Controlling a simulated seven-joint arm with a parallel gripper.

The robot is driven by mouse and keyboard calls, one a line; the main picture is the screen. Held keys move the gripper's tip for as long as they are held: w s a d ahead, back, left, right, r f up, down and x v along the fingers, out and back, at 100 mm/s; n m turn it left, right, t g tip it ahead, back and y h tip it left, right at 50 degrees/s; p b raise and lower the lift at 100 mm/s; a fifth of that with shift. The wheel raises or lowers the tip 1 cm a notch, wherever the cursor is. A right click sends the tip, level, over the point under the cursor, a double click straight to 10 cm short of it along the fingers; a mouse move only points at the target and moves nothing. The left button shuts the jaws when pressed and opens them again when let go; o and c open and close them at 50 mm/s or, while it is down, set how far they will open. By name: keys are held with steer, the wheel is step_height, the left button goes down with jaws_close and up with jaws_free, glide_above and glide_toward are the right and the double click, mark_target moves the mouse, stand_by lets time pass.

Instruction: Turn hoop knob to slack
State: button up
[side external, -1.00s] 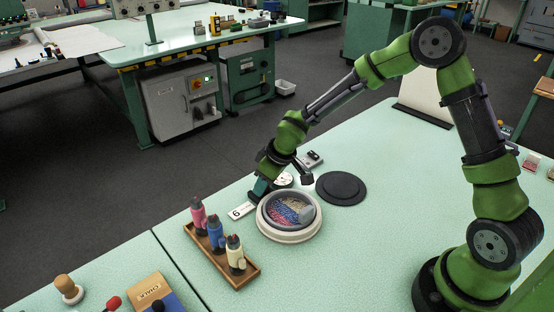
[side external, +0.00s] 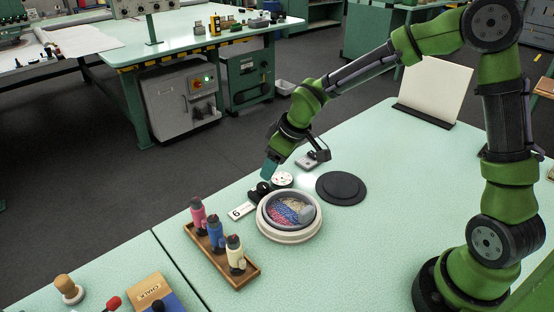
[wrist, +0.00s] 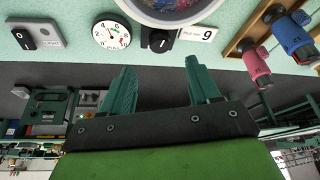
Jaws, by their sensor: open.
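The black hoop knob (side external: 262,189) sits at the back left rim of the round white hoop (side external: 290,236), which holds blue, red and beige tufting. In the wrist view the knob (wrist: 157,40) shows a white pointer mark, beside a white tag (wrist: 196,34) and a round dial gauge (wrist: 112,35) with a coloured arc. The lettering is too small to read surely. My gripper (side external: 270,170) hangs just above the knob, clear of it. Its teal fingers (wrist: 156,66) are apart with nothing between them.
A wooden tray (side external: 250,275) with pink, blue and cream tufting tools stands left of the hoop. A black disc (side external: 341,187) lies to the right. A small switch box (side external: 312,160) stands behind the gauge (side external: 282,180). The tabletop right of the disc is clear.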

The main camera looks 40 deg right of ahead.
steer(key=v, duration=0.8)
steer(key=shift+s+r, duration=0.15)
steer(key=shift+r, duration=0.15)
steer(key=a+n, duration=0.1)
steer(key=a, duration=0.4)
steer(key=m+h, duration=0.3)
steer(key=m, duration=0.6)
glide_toward(263, 186)
steer(key=x, duration=0.9)
steer(key=shift+c, duration=0.2)
